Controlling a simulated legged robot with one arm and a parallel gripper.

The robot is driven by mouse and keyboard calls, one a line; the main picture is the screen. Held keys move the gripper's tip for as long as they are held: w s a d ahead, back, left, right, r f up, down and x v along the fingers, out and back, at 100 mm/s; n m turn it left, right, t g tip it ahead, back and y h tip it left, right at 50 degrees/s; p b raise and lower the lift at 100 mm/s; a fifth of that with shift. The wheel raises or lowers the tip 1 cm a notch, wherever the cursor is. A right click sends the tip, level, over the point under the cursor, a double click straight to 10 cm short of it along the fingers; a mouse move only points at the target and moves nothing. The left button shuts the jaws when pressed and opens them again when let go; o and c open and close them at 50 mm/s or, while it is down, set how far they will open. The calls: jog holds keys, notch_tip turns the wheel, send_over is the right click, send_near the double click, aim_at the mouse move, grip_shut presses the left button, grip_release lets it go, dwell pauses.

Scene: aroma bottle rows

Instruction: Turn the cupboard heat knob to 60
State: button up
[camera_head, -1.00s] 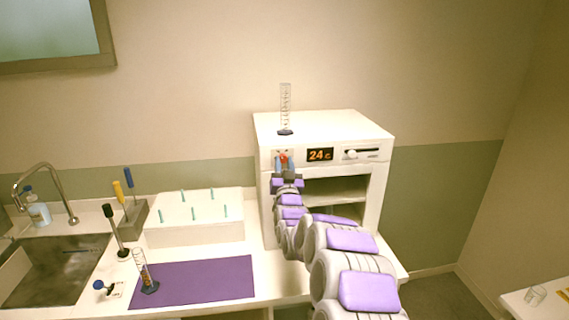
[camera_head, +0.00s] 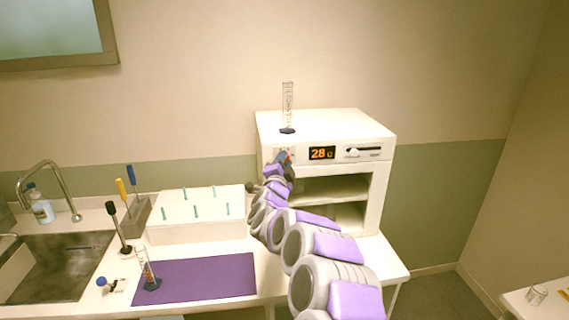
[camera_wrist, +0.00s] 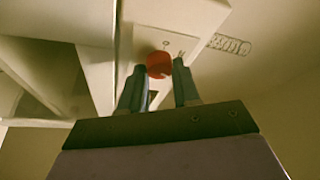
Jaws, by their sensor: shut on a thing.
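The white cupboard (camera_head: 330,125) stands on the counter with its front open below a control panel. Its display (camera_head: 322,153) reads about 28 in orange digits. The red heat knob (camera_wrist: 159,65) is at the left of the panel; in the head view my gripper mostly covers it. My gripper (camera_wrist: 158,76) is shut on the knob, with one finger on each side of it, and is rolled relative to the panel. In the head view my gripper (camera_head: 284,160) reaches the panel's left end. The knob's markings are too small to read.
A slider (camera_head: 353,153) sits right of the display. A glass cylinder (camera_head: 288,105) stands on the cupboard top. A white peg rack (camera_head: 195,215), a purple mat (camera_head: 208,278) and another cylinder (camera_head: 147,268) are on the counter left of my arm, beside the sink (camera_head: 50,268).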

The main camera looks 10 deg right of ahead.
jog(key=m+g+p, duration=0.1)
jog(key=m, duration=0.2)
jog(key=m+g+y+p, duration=0.1)
jog(key=m+p, duration=0.1)
jog(key=m, duration=0.2)
jog(key=m+g+p, duration=0.1)
jog(key=m+g, duration=0.1)
jog(key=m, duration=0.2)
jog(key=shift+r+y, duration=0.1)
jog(key=shift+y, duration=0.3)
dwell(0.4)
jog(key=o, duration=1.1)
jog(key=shift+w, duration=0.15)
jog(key=shift+c, duration=0.2)
jog(key=shift+r, duration=0.1)
